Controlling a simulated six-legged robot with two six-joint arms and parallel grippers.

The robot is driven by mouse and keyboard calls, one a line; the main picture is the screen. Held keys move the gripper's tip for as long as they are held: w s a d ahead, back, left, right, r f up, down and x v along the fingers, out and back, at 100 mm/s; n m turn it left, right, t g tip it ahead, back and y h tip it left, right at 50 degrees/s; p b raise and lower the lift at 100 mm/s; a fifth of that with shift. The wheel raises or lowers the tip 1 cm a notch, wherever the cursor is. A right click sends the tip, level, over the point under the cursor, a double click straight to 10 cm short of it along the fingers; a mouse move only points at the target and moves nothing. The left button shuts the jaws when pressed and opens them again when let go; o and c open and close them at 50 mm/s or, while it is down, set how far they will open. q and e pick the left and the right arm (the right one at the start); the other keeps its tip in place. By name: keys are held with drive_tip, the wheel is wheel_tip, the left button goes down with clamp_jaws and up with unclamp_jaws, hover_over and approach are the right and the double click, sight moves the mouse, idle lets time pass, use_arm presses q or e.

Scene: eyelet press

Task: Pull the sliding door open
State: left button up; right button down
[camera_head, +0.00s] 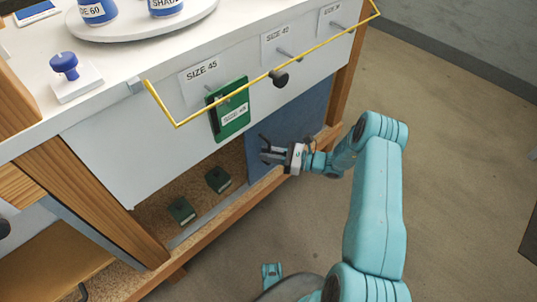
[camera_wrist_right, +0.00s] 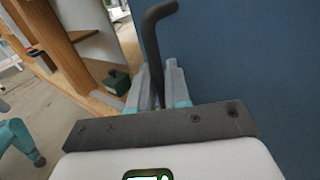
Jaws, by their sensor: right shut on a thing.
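The sliding door is a flat blue panel (camera_head: 290,115) under the white front of the bench, in the right part of the low opening. It also fills the right of the right wrist view (camera_wrist_right: 250,60). Its dark bent handle (camera_wrist_right: 157,45) rises between the fingers of my right gripper (camera_wrist_right: 160,88). My right gripper also shows in the head view (camera_head: 270,152), shut on the handle near the door's left edge. The opening left of the door is uncovered. My left gripper is not in view.
Two dark green blocks (camera_head: 181,210) lie inside the open compartment. A wooden rail (camera_head: 215,225) runs along its front. Above, a green plate (camera_head: 229,115) hangs on the labelled front near a yellow bar (camera_head: 225,98). The floor at right is clear.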

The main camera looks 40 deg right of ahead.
drive_tip(key=shift+d, duration=0.15)
idle(0.3)
drive_tip(key=c, duration=1.3)
unclamp_jaws()
drive_tip(key=shift+o, duration=0.2)
drive_tip(key=shift+s, duration=0.1)
drive_tip(key=p+v, duration=0.3)
drive_tip(key=v, duration=1.3)
